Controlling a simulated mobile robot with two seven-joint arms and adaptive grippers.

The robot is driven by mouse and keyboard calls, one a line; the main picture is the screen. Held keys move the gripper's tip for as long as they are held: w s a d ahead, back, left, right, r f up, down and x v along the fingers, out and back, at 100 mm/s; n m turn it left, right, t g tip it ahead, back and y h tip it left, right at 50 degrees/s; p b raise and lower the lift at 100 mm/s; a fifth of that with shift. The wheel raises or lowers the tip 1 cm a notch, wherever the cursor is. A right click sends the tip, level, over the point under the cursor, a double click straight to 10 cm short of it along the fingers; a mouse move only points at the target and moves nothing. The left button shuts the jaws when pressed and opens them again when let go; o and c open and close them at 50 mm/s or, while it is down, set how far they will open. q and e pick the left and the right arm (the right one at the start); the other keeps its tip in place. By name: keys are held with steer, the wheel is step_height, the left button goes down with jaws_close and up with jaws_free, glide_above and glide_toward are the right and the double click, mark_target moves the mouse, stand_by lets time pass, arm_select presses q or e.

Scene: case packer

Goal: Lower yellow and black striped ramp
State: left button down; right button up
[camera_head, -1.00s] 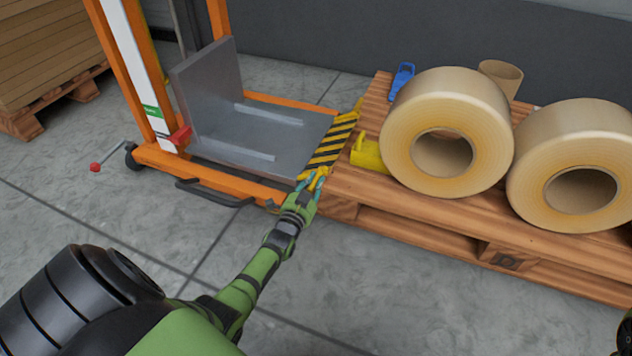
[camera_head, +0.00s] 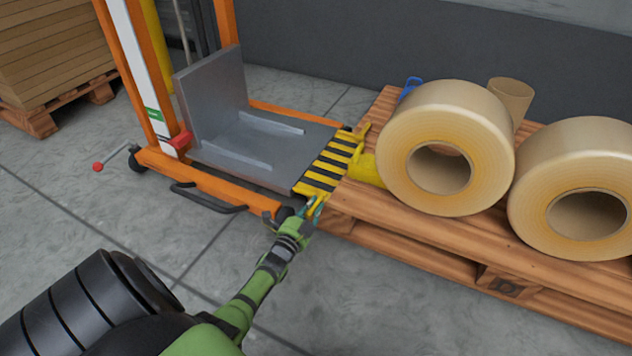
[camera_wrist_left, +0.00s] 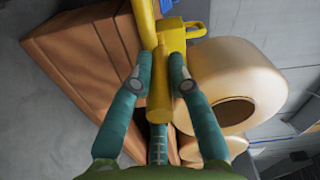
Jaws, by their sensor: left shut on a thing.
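The yellow and black striped ramp (camera_head: 326,166) lies nearly flat between the grey lift platform (camera_head: 222,150) and the wooden pallet. Its outer edge is at or over the pallet's left edge; I cannot tell whether it touches. My left gripper (camera_head: 313,207) is at the ramp's near corner, shut on its yellow bar. In the left wrist view, the yellow bar (camera_wrist_left: 160,95) lies between the two teal fingers of the left gripper (camera_wrist_left: 160,85). The fingers and arm hide part of the near corner. My right gripper is not in view.
Large tape rolls (camera_head: 440,150) stand on the pallet (camera_head: 430,225), with a yellow object (camera_head: 366,170) and a blue object (camera_head: 411,88) beside them. The orange lift frame (camera_head: 205,181) is at left. Grey floor in front is clear.

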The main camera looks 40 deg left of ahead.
arm_select(q)
steer(key=shift+w+d, duration=0.1)
steer(key=shift+d, duration=0.2)
steer(key=c, duration=1.2)
jaws_free()
steer(key=shift+o, duration=0.2)
steer(key=shift+a, duration=0.1)
step_height(320, 180, up, 10)
steer(key=shift+f, duration=0.1)
